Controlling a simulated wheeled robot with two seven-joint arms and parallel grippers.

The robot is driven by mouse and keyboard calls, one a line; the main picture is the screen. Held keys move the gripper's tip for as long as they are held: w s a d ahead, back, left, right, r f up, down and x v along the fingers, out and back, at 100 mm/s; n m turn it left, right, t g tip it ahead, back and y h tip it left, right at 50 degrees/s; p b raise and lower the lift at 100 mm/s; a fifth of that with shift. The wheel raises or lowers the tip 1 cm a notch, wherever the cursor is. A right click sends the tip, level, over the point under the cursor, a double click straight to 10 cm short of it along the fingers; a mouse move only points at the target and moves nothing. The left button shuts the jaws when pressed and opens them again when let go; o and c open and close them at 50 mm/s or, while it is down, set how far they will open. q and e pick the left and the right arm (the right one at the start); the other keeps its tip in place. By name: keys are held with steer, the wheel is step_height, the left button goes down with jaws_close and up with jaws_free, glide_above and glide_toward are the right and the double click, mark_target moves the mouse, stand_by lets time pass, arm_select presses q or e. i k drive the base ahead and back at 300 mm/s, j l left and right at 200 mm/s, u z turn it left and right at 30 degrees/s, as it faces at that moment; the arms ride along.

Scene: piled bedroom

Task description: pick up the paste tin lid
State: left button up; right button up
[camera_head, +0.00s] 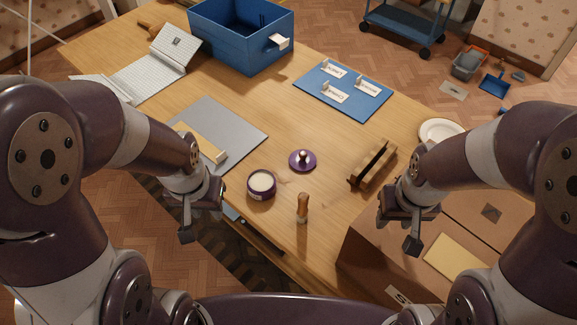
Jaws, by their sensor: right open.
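The paste tin lid (302,162) is a small purple disc with a pale-topped knob. It lies knob up on the wooden table, apart from the tin. The paste tin (261,186) is purple, stands open and shows white paste, to the lid's left and nearer me. My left gripper (202,216) is open and empty near the table's front edge, left of the tin. My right gripper (398,226) is open and empty above the cardboard box, to the right of and nearer me than the lid. Neither gripper touches the lid.
A wooden-handled brush (303,209) stands nearer me than the lid. A wooden rack (372,165) stands to its right. A grey mat (246,135), blue card board (370,105), blue bin (232,48) and cardboard box (372,248) surround the area. The table behind the lid is clear.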

mark_target(302, 160)
steer(key=j+z, duration=0.1)
steer(key=z, duration=1.05)
steer(key=j+z, duration=0.4)
steer(key=k+j+z, duration=0.15)
steer(key=z, duration=0.25)
steer(key=k+j+z, duration=0.15)
steer(key=j+z, duration=0.2)
steer(key=k+j+z, duration=0.2)
steer(key=z, duration=0.2)
steer(key=k+j+z, duration=0.2)
steer(key=k+j, duration=0.7)
